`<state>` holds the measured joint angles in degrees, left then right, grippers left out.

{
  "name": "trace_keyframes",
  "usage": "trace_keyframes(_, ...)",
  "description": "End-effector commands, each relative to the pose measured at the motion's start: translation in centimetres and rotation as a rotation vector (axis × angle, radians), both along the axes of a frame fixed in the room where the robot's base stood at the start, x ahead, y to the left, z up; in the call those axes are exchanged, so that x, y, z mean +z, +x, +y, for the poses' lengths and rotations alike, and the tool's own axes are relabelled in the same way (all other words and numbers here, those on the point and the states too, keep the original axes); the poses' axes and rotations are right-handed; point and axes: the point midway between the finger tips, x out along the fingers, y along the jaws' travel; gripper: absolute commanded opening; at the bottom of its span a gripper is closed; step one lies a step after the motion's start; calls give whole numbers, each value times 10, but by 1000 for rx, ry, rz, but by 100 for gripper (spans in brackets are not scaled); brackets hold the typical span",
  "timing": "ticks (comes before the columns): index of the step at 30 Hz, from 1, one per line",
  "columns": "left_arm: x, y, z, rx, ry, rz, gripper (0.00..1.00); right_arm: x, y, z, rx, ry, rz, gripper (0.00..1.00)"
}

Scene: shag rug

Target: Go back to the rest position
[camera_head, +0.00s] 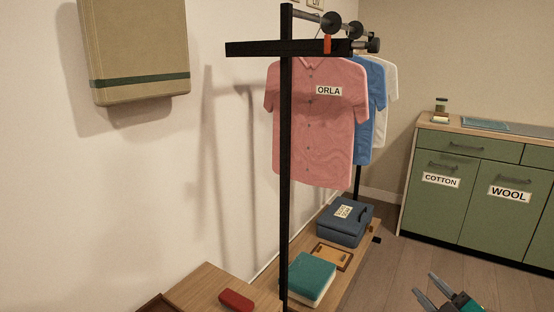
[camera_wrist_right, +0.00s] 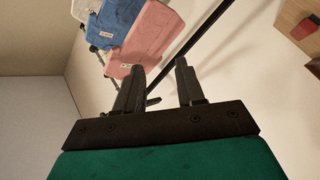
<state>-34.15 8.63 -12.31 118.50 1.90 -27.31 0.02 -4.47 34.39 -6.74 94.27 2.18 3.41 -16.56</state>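My right gripper (camera_head: 436,291) shows at the bottom right of the head view, over the floor. Its two fingers are apart with nothing between them; the right wrist view (camera_wrist_right: 160,88) shows the same gap. My left gripper is in neither view. A pink shirt (camera_head: 313,130) labelled ORLA hangs on the black clothes rack (camera_head: 285,200), with a blue shirt (camera_head: 368,110) and a white shirt (camera_head: 390,85) behind it. The pink shirt (camera_wrist_right: 145,35) and blue shirt (camera_wrist_right: 117,18) also show beyond the fingers in the right wrist view, well apart from them.
A low wooden bench (camera_head: 343,277) holds a blue case (camera_head: 344,225), a teal book-like item (camera_head: 308,277) and a small wooden tray (camera_head: 331,257). A red object (camera_head: 236,300) lies on a wooden surface at left. Green cabinets (camera_head: 470,205) stand right. Floor (camera_head: 390,275) between is clear.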

Motion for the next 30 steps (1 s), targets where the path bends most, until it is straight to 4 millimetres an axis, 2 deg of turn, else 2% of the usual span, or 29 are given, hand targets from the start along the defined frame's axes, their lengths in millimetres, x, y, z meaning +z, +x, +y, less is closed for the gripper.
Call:
trace_keyframes(1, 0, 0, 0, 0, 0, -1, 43, -27, -26, 16, 7, 34, 102, 38)
trace_keyframes(3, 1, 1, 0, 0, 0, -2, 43, -57, -58, 34, 4, 83, 230, 38)
trace_keyframes(6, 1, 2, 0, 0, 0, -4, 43, -87, -101, 54, -8, 140, 386, 38)
trace_keyframes(9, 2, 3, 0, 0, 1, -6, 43, -109, -142, 72, -24, 189, 521, 38)
trace_keyframes(14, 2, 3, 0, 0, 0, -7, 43, -131, -206, 95, -59, 253, 717, 38)
trace_keyframes(15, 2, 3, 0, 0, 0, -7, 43, -133, -212, 101, -71, 282, 735, 38)
trace_keyframes(30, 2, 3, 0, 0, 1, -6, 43, -119, -197, 187, -172, 712, 694, 38)
